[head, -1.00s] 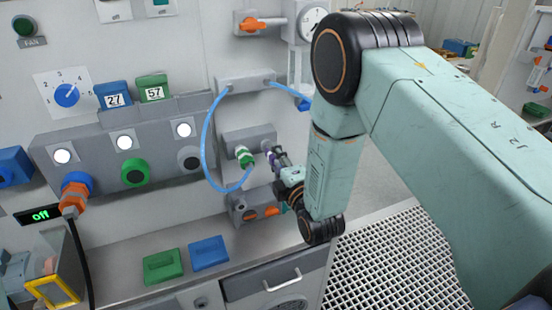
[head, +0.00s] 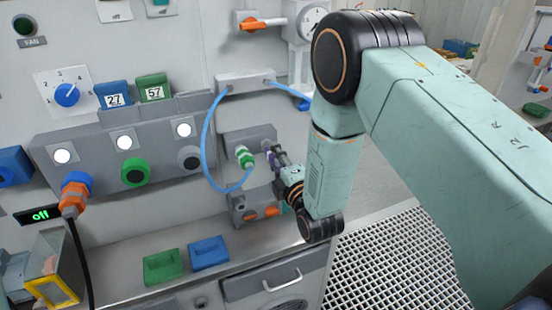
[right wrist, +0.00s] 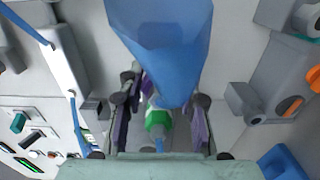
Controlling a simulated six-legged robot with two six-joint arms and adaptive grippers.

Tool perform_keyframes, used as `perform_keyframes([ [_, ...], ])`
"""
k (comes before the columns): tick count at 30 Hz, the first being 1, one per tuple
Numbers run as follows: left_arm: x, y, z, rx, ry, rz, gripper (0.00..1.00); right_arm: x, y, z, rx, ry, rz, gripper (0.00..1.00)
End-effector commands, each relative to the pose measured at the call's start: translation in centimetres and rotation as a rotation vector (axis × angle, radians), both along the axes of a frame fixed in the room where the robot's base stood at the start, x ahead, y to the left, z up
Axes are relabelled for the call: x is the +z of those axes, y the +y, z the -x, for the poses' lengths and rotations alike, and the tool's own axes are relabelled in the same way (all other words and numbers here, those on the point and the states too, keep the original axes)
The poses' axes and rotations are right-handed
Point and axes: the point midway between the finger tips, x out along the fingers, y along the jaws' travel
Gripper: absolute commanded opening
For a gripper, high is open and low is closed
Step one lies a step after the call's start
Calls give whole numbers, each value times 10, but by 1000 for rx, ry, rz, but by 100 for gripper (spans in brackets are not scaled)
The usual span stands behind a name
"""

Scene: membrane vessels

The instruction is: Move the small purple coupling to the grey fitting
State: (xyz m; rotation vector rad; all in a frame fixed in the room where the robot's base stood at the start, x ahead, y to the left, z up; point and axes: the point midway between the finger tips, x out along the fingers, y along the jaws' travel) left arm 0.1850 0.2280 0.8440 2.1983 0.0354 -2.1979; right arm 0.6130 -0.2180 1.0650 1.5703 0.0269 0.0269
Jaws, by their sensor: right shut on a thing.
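The grey fitting (head: 234,138) is a block on the wall panel. A green-and-white coupling (head: 245,157) with a blue hose sits on its left port. The small purple coupling (head: 272,157) is at its right port, held in my right gripper (head: 277,160). I cannot tell whether it is seated or just in front. In the right wrist view a thick blue hose (right wrist: 165,45) runs between the fingers and hides most of what they hold. The green coupling (right wrist: 157,119) shows beyond them. My left gripper is not in view.
A grey hose bracket (head: 240,82) is above the fitting, with blue hoses leaving it. A lower block (head: 238,203) with orange parts is just below my gripper. Green (head: 163,266) and blue (head: 208,252) trays lie on the counter. My right arm covers the right side.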

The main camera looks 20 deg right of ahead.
Motion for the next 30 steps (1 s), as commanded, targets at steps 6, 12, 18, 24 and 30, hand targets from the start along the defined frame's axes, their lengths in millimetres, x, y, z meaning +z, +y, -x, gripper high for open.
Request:
perform_keyframes([
  [6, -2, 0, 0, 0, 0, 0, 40, 0, 0, -4, 0, -2, 0, 0],
  [12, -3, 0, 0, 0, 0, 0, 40, 0, 0, -7, 0, -1, 0, 0],
  [18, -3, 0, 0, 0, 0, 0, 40, 0, 0, -9, 0, 0, 0, 42],
  [24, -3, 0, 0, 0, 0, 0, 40, 0, 0, -9, 0, 0, 0, 59],
  [30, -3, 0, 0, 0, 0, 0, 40, 0, 0, -8, 0, 0, 0, 60],
])
